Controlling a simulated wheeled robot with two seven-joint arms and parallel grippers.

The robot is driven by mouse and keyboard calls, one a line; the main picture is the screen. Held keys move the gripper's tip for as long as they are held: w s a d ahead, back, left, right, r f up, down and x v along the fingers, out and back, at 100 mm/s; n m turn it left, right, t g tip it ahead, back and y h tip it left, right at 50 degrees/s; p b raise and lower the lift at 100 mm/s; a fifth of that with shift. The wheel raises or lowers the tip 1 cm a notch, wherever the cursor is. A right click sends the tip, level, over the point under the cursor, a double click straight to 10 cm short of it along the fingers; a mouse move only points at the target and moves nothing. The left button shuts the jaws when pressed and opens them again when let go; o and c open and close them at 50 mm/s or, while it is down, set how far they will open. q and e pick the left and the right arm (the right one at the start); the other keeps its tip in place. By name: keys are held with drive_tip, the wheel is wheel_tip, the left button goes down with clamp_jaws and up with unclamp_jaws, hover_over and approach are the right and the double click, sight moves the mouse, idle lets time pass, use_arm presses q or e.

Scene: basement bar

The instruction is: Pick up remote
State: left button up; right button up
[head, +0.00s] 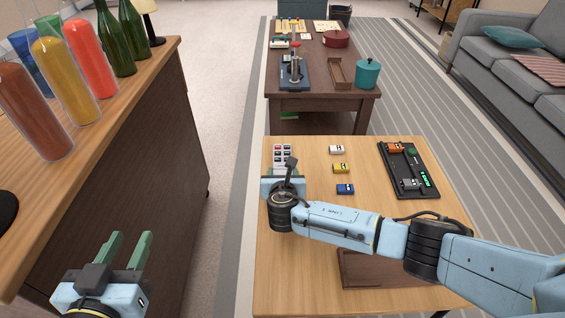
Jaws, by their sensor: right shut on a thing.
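The remote (283,153) is a grey handset with rows of buttons, some red, at the far left corner of the light wooden table (310,262). My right gripper (284,174) is at its near end and shut on it. The wrist hides the fingertips and the remote's near part, so I cannot tell whether the remote is clear of the tabletop. My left gripper (128,250) has its green fingers apart and empty, in the gap between the bar counter and the table.
A black track tray (425,177) holds more cars. The bar counter (120,85) with bottles stands left. A dark table (318,103) stands beyond.

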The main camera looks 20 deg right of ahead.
drive_tip(key=shift+c, duration=1.2)
drive_tip(key=shift+r, duration=0.1)
